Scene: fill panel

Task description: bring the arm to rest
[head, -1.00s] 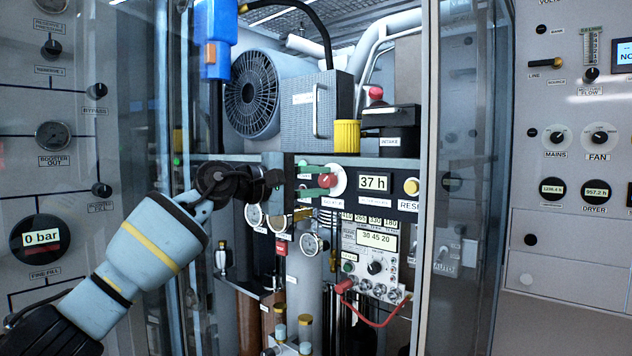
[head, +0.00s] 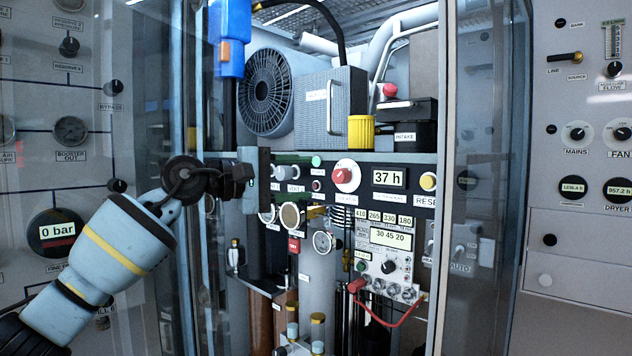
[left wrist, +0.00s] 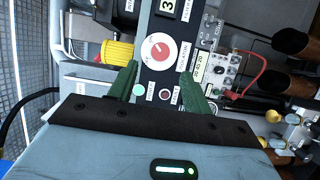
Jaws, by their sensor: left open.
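My left gripper (head: 312,178) is open in front of the cabinet's control panel, its two green fingers apart with nothing between them. A red knob (head: 343,176) on a white round dial sits just right of the fingertips, clear of them. In the left wrist view the open fingers (left wrist: 160,74) show with the red knob (left wrist: 158,50) beyond their tips, apart from them. My left arm (head: 120,250) reaches in from the left through the open cabinet front. My right gripper is not in view.
The display reading 37 h (head: 389,177) and a yellow button (head: 428,181) are right of the knob. Gauges (head: 291,215) and a red cable (head: 375,315) lie below. A glass door edge (head: 446,120) stands at right, with a frame post (head: 190,100) at left.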

